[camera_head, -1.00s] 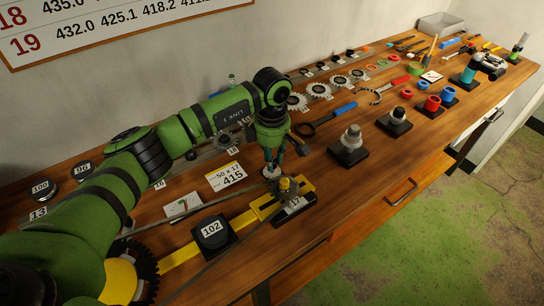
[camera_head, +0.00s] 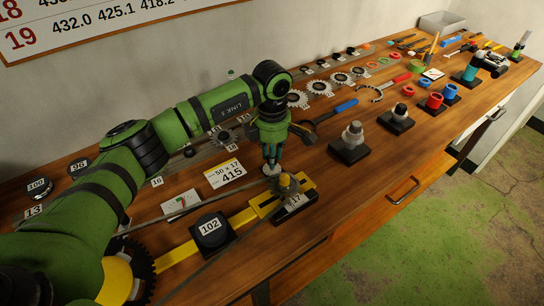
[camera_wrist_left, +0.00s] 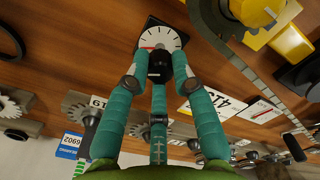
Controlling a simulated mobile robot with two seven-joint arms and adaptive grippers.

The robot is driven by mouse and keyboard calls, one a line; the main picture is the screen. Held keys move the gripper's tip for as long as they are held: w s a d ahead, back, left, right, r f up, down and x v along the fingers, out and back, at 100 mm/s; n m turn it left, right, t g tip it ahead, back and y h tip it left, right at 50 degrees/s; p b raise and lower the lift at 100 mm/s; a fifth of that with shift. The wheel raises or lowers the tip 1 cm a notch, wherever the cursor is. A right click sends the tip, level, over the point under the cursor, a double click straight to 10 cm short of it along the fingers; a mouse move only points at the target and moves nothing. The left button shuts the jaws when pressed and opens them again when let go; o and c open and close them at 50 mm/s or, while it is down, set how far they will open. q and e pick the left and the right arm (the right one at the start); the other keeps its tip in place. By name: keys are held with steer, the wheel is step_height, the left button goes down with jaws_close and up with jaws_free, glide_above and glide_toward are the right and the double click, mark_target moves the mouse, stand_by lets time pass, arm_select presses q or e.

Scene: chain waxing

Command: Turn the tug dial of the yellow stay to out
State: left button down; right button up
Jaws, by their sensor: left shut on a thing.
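The yellow stay (camera_head: 240,219) lies along the front of the bench, with a block marked 17 (camera_head: 295,201) at its right end. A round white tug dial (camera_head: 271,169) stands just behind that end. In the left wrist view its white face (camera_wrist_left: 160,36) has dark tick marks and a red mark at its lower left. My left gripper (camera_head: 271,158) points down over the dial. Its teal fingers are shut on the dial's black knob (camera_wrist_left: 160,67). The fingers partly hide the dial, and I cannot read its setting. My right gripper is not in view.
A black puck marked 102 (camera_head: 211,230) sits beside the yellow bar. A card marked 415 (camera_head: 225,173) lies behind it. A dark stand with a grey fitting (camera_head: 350,143) is to the right.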

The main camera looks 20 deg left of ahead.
arm_select(q)
steer(key=n+b, duration=0.1)
steer(key=n, duration=0.2)
steer(key=n+b, duration=0.2)
steer(key=n, duration=0.1)
steer(key=shift+f+n, duration=0.2)
steer(key=shift+n, duration=0.1)
steer(key=n+b, duration=0.1)
steer(key=n, duration=0.2)
steer(key=shift+b, duration=0.4)
steer(key=shift+r+n+b, duration=0.1)
steer(key=shift+n+b, duration=0.3)
steer(key=shift+n, duration=1)
steer(key=c, duration=1)
jaws_free()
steer(key=shift+c, duration=0.2)
steer(key=shift+r, duration=0.1)
